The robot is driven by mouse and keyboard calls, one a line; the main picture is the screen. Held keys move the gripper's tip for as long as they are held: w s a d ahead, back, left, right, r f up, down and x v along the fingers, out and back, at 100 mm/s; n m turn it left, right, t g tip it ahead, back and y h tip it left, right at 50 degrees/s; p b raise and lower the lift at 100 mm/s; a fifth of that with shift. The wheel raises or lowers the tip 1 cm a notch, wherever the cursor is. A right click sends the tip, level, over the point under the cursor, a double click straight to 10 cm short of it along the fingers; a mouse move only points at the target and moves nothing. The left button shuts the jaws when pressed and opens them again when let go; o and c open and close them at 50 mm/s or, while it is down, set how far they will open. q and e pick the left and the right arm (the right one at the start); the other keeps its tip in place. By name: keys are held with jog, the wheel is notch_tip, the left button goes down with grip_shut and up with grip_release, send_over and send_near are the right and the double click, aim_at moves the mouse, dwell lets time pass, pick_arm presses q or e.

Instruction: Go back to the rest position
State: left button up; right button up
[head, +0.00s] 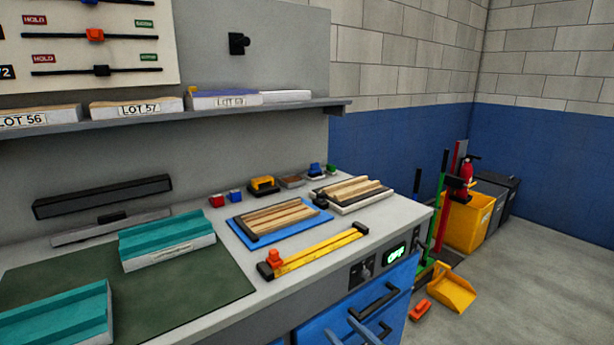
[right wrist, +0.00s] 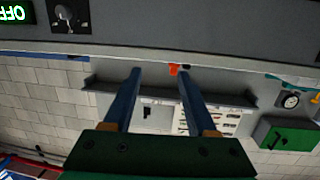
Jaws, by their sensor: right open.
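My right gripper (head: 358,328) shows at the bottom edge of the head view, in front of the blue drawer front (head: 388,290) and below the worktop edge. In the right wrist view its two blue fingers (right wrist: 158,75) stand well apart, with nothing between them. My left gripper is in neither view. On the worktop (head: 230,312), two teal-topped blocks (head: 168,240) (head: 60,315) lie on or by a dark green mat (head: 185,290). Wooden strips lie on a blue tray (head: 258,240) and on a pale board (head: 372,202).
A yellow bar tool (head: 318,250) with an orange end lies near the worktop's front edge. A shelf (head: 270,108) with labelled lots hangs above. A yellow bin (head: 468,222), dustpan (head: 450,290) and orange brush (head: 420,310) are right of the bench. Floor (head: 540,280) farther right is clear.

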jog(key=s+d+f+m+g+h+p, duration=0.1)
jog(key=s+d+f+g+h, duration=0.15)
jog(key=s+f, duration=0.45)
jog(key=s+d+f+m+g+h+p, duration=0.1)
jog(key=s+d+f+g+h, duration=0.2)
jog(key=f, duration=0.7)
jog(key=s+d+f+m+g+h+p, duration=0.1)
jog(key=s+d+f, duration=0.35)
jog(key=f, duration=0.45)
jog(key=s+f+g+h+p, duration=0.1)
jog(key=s+f+g, duration=0.2)
jog(key=s, duration=1)
jog(key=s+d+f+g+p, duration=0.1)
jog(key=s+f+g, duration=0.3)
jog(key=s, duration=1)
notch_tip(320, 180, down, 2)
jog(key=shift+f+h, duration=0.15)
jog(key=shift+h, duration=0.2)
jog(key=shift+d, duration=0.1)
